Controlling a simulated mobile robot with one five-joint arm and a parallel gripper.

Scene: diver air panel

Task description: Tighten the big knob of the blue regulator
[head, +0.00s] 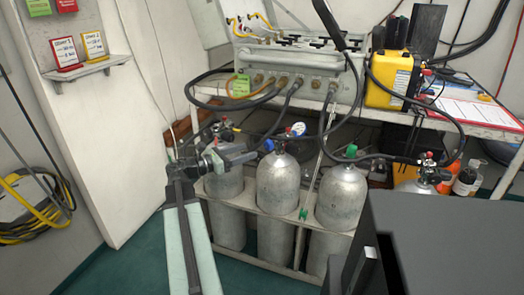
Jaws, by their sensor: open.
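A blue knob (268,146) shows at the top of the middle grey air cylinder (279,187), at the left of its valve and hose fittings. I take it as part of the blue regulator; the fittings are too small to tell apart. A round gauge with a pale face (298,129) shows just above, at the right. My gripper (241,155) is open, to the left of the blue knob in the picture, in front of the left cylinder's top. No object shows between its jaws. Whether it touches anything is unclear. It hides part of the left cylinder's valve.
The right cylinder (344,197) has a green knob (351,150). A grey rack (272,214) holds the cylinders. Black hoses loop from the air panel (290,72) above them. A yellow case (390,80) stands on the shelf. A dark box-like surface fills the lower right.

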